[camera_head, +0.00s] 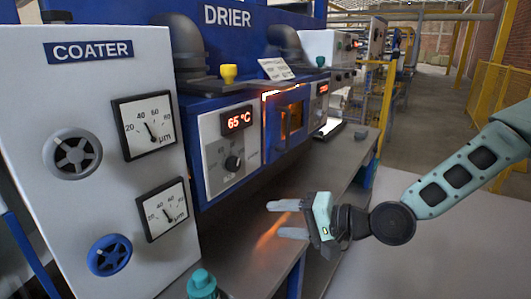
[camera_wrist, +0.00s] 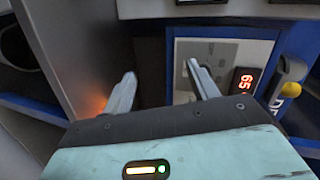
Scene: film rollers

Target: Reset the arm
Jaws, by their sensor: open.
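My gripper (camera_head: 288,219) is open and empty in the head view, its two fingers pointing left over the grey bench below the drier. My teal arm reaches in from the right. In the wrist view my gripper (camera_wrist: 162,90) shows its two fingers apart with nothing between them. The drier panel (camera_head: 232,146) with its red 65 °C display stands behind and to the left of the gripper. The panel also shows beyond the fingers in the wrist view (camera_wrist: 228,58).
The white coater cabinet (camera_head: 98,220) with gauges and a blue knob stands at the left. The grey bench (camera_head: 345,182) runs along the drier. A teal-capped object (camera_head: 202,283) is at the front. Yellow railings (camera_head: 493,105) stand at the far right. The floor (camera_head: 425,240) right of the bench looks clear.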

